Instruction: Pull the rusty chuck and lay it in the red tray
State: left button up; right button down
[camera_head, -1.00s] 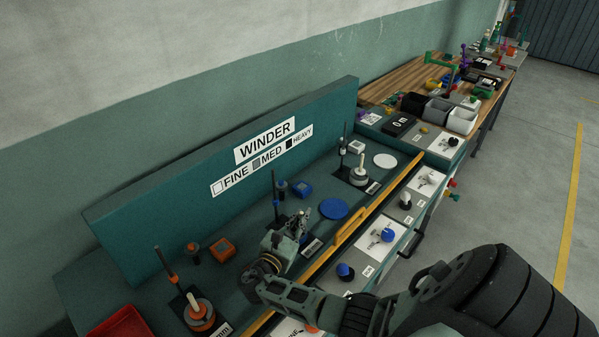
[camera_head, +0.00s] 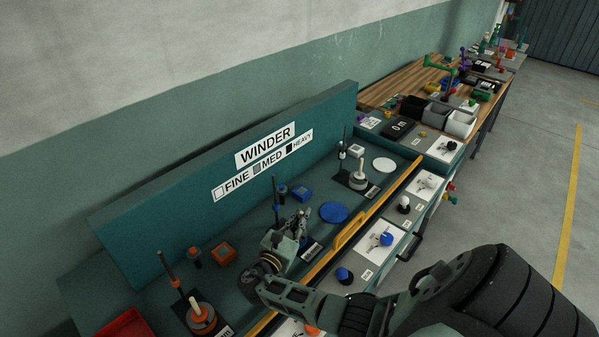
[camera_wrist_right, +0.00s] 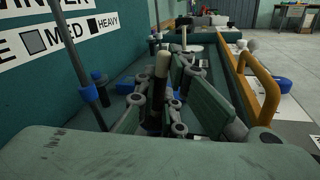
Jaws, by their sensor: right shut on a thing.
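My right gripper (camera_head: 302,226) is at the middle station of the teal winder bench. In the right wrist view its fingers (camera_wrist_right: 165,104) are shut around an upright dark piece with a pale top (camera_wrist_right: 162,66). It stands where the chuck of this station would be, but I cannot make out rust on it. In the head view the gripper mostly hides it. The red tray (camera_head: 122,325) shows only partly, at the bottom left corner. My left gripper is not in view.
A thin post with a blue collar (camera_wrist_right: 97,77) stands close left of the gripper. A yellow rail (camera_head: 347,229) runs along the bench front. An orange-based spindle station (camera_head: 201,319) stands between the gripper and the tray. The teal back panel (camera_head: 190,225) bounds the rear.

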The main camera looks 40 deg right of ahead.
jog(key=shift+r+p, duration=2.05)
jog(key=shift+r, duration=0.25)
notch_tip(320, 180, up, 4)
jog(key=p, duration=0.4)
jog(key=shift+f, duration=0.1)
